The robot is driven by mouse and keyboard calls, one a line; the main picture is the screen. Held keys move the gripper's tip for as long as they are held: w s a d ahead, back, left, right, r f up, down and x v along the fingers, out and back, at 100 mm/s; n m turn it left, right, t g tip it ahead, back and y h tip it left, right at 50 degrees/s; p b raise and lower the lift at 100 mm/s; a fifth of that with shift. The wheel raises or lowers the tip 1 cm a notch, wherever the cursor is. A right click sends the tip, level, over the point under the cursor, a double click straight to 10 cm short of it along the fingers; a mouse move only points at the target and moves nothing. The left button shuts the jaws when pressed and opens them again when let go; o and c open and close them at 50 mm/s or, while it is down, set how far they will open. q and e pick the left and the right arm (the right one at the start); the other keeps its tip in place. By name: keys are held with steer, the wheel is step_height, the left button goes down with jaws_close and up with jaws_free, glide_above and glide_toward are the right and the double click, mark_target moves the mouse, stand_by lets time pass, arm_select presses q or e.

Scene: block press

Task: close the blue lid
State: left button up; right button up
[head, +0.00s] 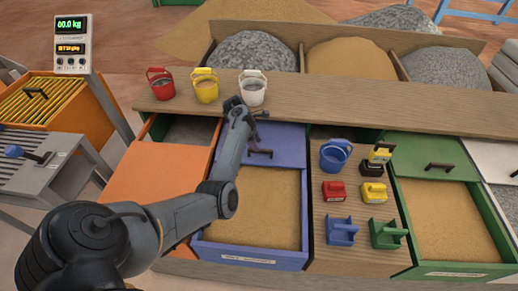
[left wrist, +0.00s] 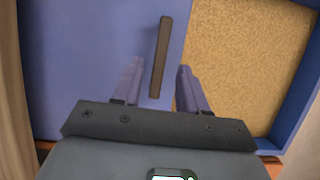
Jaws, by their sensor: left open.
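The blue lid (head: 288,146) lies over the far part of the blue bin (head: 250,256), and the sand in the near part is uncovered. The lid's dark bar handle (left wrist: 160,57) stands on the lid (left wrist: 70,70) in the left wrist view. My left gripper (head: 254,140) is over the lid at the handle. In the left wrist view my left gripper (left wrist: 158,72) is open, with the handle showing between its fingers. Whether the fingers reach down around the handle is hard to tell. My arm hides part of the bin's left side. My right gripper is not in view.
An orange lid (head: 175,175) is to the left. A wooden panel (head: 320,250) with small red, yellow, blue and green items is to the right, then a green bin (head: 450,270). Red, yellow and white buckets (head: 252,88) stand on the wooden shelf (head: 370,108) behind.

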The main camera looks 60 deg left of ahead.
arm_select(q)
steer(key=shift+b+x, duration=0.3)
steer(key=shift+x, duration=1.4)
jaws_close()
